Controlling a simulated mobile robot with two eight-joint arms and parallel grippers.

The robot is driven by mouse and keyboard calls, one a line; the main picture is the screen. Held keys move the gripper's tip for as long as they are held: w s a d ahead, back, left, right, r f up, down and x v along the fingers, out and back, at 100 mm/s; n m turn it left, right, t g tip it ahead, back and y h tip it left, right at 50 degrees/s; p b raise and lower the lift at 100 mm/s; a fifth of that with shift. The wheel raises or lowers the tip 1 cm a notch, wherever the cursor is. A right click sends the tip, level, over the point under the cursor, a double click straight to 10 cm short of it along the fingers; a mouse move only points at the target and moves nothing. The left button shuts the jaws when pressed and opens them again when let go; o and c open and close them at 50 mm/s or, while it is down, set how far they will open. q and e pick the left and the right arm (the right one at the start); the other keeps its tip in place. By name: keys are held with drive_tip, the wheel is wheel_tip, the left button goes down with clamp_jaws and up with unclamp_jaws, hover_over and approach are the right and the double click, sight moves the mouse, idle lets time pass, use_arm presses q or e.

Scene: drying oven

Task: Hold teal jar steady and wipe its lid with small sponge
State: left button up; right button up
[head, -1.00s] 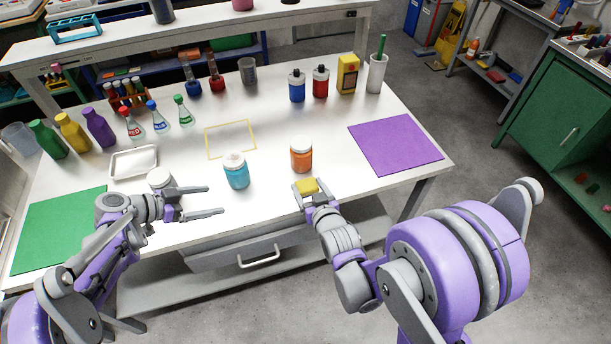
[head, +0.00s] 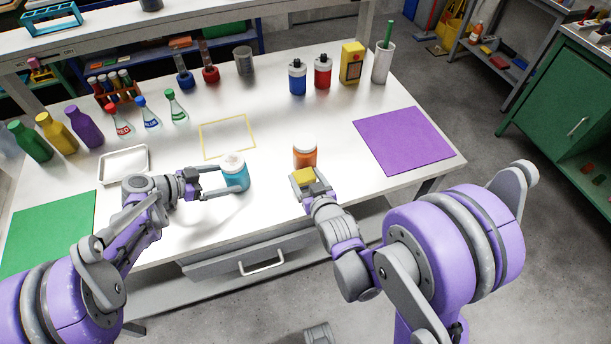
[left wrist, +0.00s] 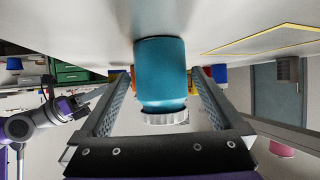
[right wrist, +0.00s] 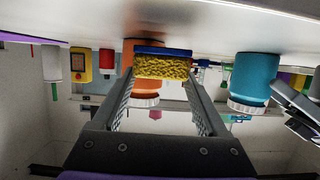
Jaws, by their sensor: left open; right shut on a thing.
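The teal jar (head: 238,178) with a white lid (head: 233,160) stands upright on the white table. My left gripper (head: 232,180) is open around the jar, one finger on each side. In the left wrist view the jar (left wrist: 161,75) shows between the fingers (left wrist: 160,95), and gaps seem to remain beside it. My right gripper (head: 308,180) is shut on the small yellow sponge (head: 303,177), in front of the orange jar. In the right wrist view the sponge (right wrist: 162,67) has a blue backing and sits between the fingertips; the teal jar (right wrist: 255,80) is to its right.
The orange jar (head: 305,155) stands just behind the sponge. A yellow outlined rectangle (head: 228,120) lies behind the teal jar. A white tray (head: 122,180), green mat (head: 50,225) and purple mat (head: 405,142) lie on the table. Bottles and flasks stand toward the back.

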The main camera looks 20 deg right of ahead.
use_arm(q)
drive_tip(key=shift+b+x, duration=0.4)
drive_tip(key=shift+x, duration=1.15)
drive_tip(key=c, duration=0.7)
